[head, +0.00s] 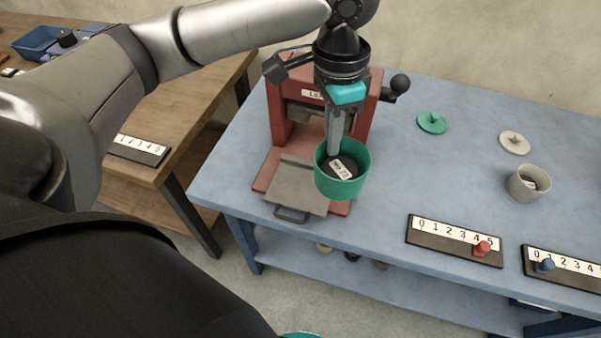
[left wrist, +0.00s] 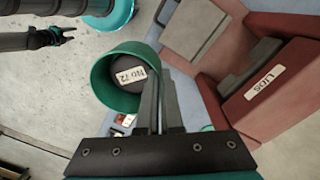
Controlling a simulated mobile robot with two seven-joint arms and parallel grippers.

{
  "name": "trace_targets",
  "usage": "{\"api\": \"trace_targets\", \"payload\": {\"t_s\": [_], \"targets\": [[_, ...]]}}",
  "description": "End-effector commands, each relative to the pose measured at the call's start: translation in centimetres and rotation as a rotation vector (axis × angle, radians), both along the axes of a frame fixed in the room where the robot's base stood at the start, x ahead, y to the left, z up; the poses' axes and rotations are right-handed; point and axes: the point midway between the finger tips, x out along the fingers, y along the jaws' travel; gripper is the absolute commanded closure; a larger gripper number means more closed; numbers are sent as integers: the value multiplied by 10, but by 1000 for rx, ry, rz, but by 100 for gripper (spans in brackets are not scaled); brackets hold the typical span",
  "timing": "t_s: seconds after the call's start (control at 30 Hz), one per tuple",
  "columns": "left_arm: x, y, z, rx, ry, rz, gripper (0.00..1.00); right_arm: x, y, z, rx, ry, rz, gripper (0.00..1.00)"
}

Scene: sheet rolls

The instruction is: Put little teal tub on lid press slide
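The little teal tub (head: 358,184) hangs from my left gripper (head: 335,150), whose fingers pinch its wall at the rim. A dark content with a white "No 72" label (left wrist: 130,75) lies inside the tub. The red lid press (head: 282,112) stands on the blue table, and its grey slide plate (head: 297,188) with a front handle is pulled out and bare. In the head view the tub overlaps the slide's right side; in the left wrist view it appears beside the slide (left wrist: 195,30), apart from it. My right gripper (left wrist: 50,38) shows small in the left wrist view, fingers apart and empty.
On the blue table (head: 440,185) are a teal lid (head: 432,123), a pale lid (head: 514,143), a grey tub (head: 527,183) and two number boards with a red peg (head: 482,248) and a blue peg (head: 545,265). A wooden table (head: 150,90) stands at the left.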

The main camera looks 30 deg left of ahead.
Motion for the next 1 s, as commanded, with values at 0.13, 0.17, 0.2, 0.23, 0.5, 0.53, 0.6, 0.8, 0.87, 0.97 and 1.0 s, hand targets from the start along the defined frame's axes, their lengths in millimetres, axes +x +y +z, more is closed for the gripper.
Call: {"api": "trace_targets", "payload": {"t_s": [0.13,0.17,0.2,0.23,0.5,0.53,0.6,0.8,0.87,0.97,1.0], "targets": [[6,2,6,0,1,-207,100,1,-3,11,-4,-2,1,50],[7,2,6,0,1,-249,100,1,-4,13,-5,-2,1,50],[8,2,7,0,1,-307,100,2,-4,15,-6,-2,0,50],[9,3,8,-1,1,-350,100,2,-4,17,-6,-2,0,50],[19,7,13,-1,0,-735,100,2,-4,32,-5,-3,-1,50],[20,7,13,-1,1,-777,100,2,-4,33,-5,-3,-1,50],[22,8,14,-2,1,-878,100,2,-4,37,-5,-3,-1,50],[27,12,17,-1,0,-1163,100,2,-4,49,-5,-3,-1,50],[29,13,18,-1,0,-1248,100,2,-4,52,-5,-3,-1,50],[31,16,19,-1,0,-1391,100,2,-4,58,-5,-3,-1,50],[32,17,19,-1,0,-1448,100,2,-4,60,-5,-3,-1,50]]}}
